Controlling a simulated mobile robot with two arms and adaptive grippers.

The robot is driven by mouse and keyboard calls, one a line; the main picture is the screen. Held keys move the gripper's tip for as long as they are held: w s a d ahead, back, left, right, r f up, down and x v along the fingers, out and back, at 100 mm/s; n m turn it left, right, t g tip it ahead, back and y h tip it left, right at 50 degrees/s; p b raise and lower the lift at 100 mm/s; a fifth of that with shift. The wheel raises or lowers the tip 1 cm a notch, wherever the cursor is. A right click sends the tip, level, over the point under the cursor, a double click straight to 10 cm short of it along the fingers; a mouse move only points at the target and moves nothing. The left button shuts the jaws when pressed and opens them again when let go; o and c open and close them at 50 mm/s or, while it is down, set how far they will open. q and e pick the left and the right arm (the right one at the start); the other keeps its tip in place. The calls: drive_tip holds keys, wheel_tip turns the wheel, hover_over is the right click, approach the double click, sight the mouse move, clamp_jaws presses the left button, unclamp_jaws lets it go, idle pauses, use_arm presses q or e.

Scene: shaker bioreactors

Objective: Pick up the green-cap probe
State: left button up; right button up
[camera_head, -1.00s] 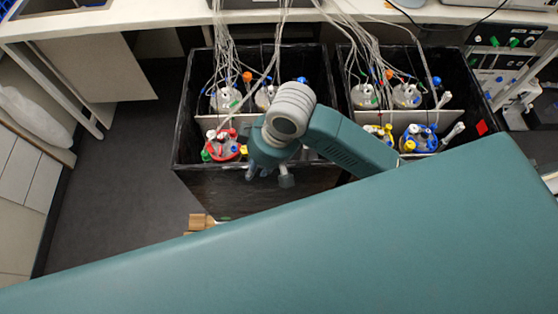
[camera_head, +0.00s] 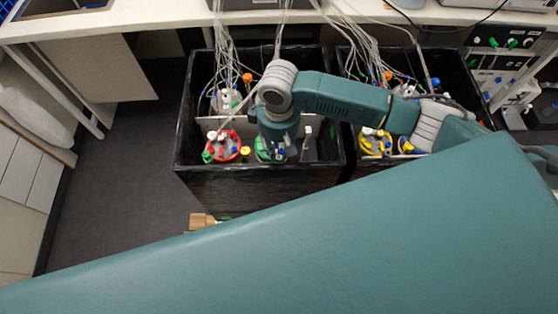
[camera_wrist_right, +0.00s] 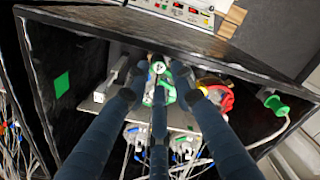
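A small green cap (camera_head: 207,156) shows in the head view at the front left of the left black box, beside the red-ringed vessel (camera_head: 224,146). In the right wrist view, a green cap (camera_wrist_right: 277,104) with a pale cable lies right of the red-ringed vessel (camera_wrist_right: 226,100). My right gripper (camera_head: 272,153) is over the green-ringed vessel (camera_head: 262,155), right of the red one. In the wrist view its fingers (camera_wrist_right: 160,82) are spread around the top of that vessel (camera_wrist_right: 171,96); contact cannot be told. The left gripper is not in view.
The left black box (camera_head: 260,180) has raised walls and holds several vessels. Many pale cables (camera_head: 226,50) hang into it from behind. A second black box (camera_head: 455,75) stands to the right under my arm. The dark floor at left is clear.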

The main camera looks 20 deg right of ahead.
sight(279, 157)
wheel_tip(279, 157, down, 4)
drive_tip(key=shift+f+p, duration=0.1)
drive_tip(key=shift+p, duration=0.4)
clamp_jaws()
drive_tip(key=shift+w, duration=0.1)
